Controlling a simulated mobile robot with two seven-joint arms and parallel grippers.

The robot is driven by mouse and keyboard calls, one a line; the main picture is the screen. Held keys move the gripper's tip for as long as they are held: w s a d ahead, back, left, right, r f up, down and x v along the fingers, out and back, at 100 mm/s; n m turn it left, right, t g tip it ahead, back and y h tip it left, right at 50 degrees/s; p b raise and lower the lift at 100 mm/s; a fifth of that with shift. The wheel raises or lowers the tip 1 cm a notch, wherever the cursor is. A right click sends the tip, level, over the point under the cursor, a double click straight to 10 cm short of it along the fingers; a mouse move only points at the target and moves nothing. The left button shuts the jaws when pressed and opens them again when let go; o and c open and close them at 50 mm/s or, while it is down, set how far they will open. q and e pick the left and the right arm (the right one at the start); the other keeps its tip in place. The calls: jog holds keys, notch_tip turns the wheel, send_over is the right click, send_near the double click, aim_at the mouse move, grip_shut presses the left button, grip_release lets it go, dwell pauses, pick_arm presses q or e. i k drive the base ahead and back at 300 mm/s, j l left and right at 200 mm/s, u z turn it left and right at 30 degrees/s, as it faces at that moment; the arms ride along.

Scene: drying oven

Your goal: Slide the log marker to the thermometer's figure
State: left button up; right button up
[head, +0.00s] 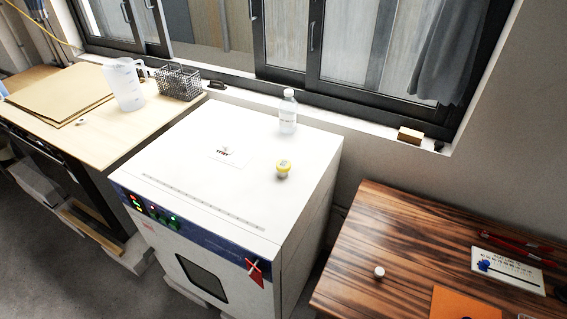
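A white card (513,272) with dark print, which looks like the log, lies on the dark wooden table at the right. A small blue piece (484,265), likely the marker, sits at the card's left end. The print is too small to read. No thermometer figure is legible. Neither gripper is in view.
The white oven (180,150) stands in the middle, with a clear bottle (288,111) at its back. The wooden table (400,235) holds an orange folder (464,303), a red item (512,243) and a small white knob (379,272). A jug (124,85) and wire basket (178,83) stand left.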

aim_at(483, 265)
jog(key=z, duration=1.8)
